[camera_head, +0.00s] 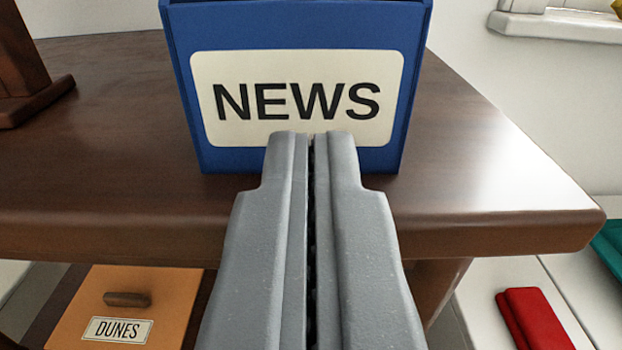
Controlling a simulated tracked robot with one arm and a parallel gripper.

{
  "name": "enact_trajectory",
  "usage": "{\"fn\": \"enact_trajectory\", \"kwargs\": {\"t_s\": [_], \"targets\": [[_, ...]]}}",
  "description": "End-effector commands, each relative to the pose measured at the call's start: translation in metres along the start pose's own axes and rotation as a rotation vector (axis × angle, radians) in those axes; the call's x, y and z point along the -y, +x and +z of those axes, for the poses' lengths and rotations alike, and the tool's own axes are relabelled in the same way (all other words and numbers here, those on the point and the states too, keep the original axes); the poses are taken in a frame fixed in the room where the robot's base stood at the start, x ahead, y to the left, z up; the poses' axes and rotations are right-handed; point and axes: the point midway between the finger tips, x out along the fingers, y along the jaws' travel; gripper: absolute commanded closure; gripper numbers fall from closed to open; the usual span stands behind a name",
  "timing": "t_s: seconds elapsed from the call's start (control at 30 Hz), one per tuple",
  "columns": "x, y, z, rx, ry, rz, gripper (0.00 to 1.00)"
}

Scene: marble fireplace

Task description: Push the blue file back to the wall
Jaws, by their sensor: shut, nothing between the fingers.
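The blue file (300,30) stands upright on a dark wooden table top (490,150), close to its front edge. A cream label reading NEWS is on its front face. My gripper (312,137) is shut and empty, and points at the file. Its fingertips overlap the lower middle of the label in the picture; I cannot tell whether they touch it. The top of the file is cut off by the frame. The pale wall (480,60) shows at the right and in a strip at the upper left.
A brown wooden object (25,80) stands on the table at the left. Below the table are an orange box (120,300) labelled DUNES, a red item (535,318) and a teal item (612,242). A white ledge (560,25) is at the upper right. The table right of the file is clear.

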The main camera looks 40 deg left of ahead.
Motion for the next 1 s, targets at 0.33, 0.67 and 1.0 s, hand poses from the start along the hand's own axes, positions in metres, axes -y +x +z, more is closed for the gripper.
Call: {"fn": "enact_trajectory", "kwargs": {"t_s": [0.33,0.67,1.0], "targets": [[0.001,0.005,0.000,0.001,-0.001,-0.002,1.00],[0.001,0.025,-0.001,0.000,-0.002,-0.002,1.00],[0.002,0.045,0.000,0.001,-0.001,-0.001,1.00]]}}
